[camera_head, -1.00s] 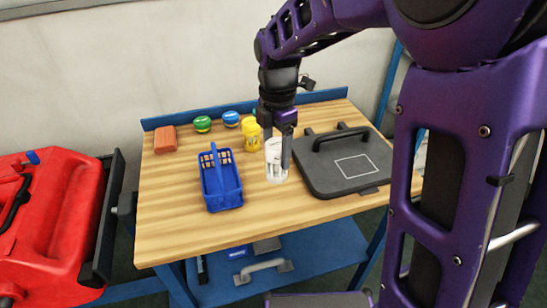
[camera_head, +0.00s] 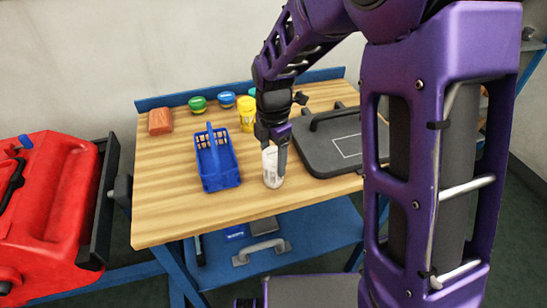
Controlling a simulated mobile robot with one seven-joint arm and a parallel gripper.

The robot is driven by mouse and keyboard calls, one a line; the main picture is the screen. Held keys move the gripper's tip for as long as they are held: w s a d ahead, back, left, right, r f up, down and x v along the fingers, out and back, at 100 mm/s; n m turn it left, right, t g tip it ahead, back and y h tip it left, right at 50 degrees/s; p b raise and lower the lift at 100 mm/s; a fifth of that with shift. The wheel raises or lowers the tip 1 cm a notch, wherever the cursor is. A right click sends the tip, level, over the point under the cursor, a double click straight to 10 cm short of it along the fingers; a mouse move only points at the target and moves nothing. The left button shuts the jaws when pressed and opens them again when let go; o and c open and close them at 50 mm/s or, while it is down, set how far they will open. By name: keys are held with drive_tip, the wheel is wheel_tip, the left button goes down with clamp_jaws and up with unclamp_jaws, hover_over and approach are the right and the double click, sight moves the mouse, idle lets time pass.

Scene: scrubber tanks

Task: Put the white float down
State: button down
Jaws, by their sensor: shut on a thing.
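The white float (camera_head: 271,168) is a pale upright cylinder over the middle of the wooden bench top (camera_head: 180,220), right of the blue basket. My gripper (camera_head: 273,148) points down and is shut on the float, with a dark finger along its right side. The float's lower end is at or very near the bench surface; I cannot tell if it touches.
A blue basket (camera_head: 217,165) with a handle stands left of the float. A dark grey lid (camera_head: 335,150) with a handle lies to the right. Behind are a yellow container (camera_head: 246,114), blue and green (camera_head: 197,104) round items and an orange-brown block (camera_head: 160,121). The bench's front left is clear.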

drive_tip(key=shift+c, duration=0.3)
unclamp_jaws()
wheel_tip(320, 180, up, 12)
drive_tip(key=p, duration=0.2)
drive_tip(key=shift+r, duration=0.15)
